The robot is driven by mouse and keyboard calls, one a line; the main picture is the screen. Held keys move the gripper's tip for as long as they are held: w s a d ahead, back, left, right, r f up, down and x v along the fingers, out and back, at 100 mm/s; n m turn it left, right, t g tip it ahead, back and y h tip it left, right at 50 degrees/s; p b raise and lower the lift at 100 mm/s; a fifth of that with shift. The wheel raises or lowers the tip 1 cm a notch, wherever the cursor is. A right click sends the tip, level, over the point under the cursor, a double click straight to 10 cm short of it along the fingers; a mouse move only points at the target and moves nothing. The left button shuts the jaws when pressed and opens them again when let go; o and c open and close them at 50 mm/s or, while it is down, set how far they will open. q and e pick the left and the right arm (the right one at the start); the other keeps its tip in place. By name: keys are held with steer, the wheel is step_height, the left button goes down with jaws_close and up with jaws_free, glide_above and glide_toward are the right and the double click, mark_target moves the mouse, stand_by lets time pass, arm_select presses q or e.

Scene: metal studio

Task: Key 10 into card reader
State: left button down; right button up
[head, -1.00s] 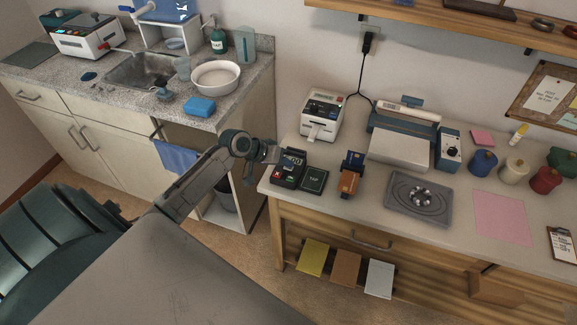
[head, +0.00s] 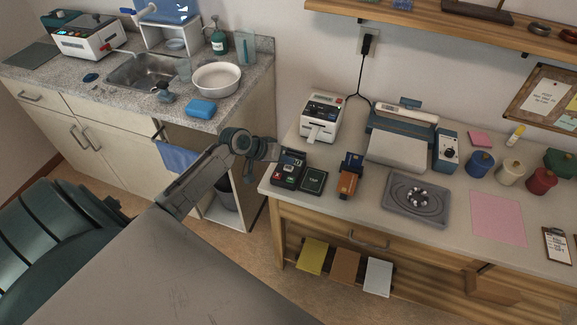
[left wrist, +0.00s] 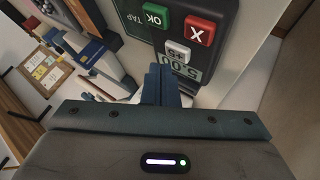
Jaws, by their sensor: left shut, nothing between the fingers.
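The card reader (head: 288,172) is a dark box on the front left corner of the workbench, with a black pad marked TAP (head: 313,181) next to it. In the left wrist view the reader (left wrist: 215,50) shows a red X key (left wrist: 200,29), a green OK key (left wrist: 156,17) and a white +5 key (left wrist: 178,52). Its display (left wrist: 180,69) seems to read 5.00. My left gripper (head: 280,156) is shut and empty over the reader's display end. Its fingertips (left wrist: 160,72) show beside the +5 key; contact cannot be told. My right gripper is out of view.
A white printer (head: 322,117) stands behind the reader. An orange and blue device (head: 350,178) and a grey tray (head: 417,200) stand to the right. The sink counter (head: 245,95) is at the left, across a gap.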

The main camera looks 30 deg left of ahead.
mark_target(285, 168)
arm_select(q)
steer(key=shift+f, duration=0.15)
steer(key=shift+f, duration=0.25)
steer(key=shift+f+b, duration=0.3)
steer(key=shift+f, duration=0.15)
stand_by(0.9)
steer(key=shift+r, duration=0.1)
steer(key=shift+r+p, duration=0.75)
steer(key=shift+p, duration=0.1)
step_height(285, 168, up, 5)
steer(key=p, duration=0.4)
steer(key=shift+r+p, duration=0.1)
steer(key=shift+p, duration=0.25)
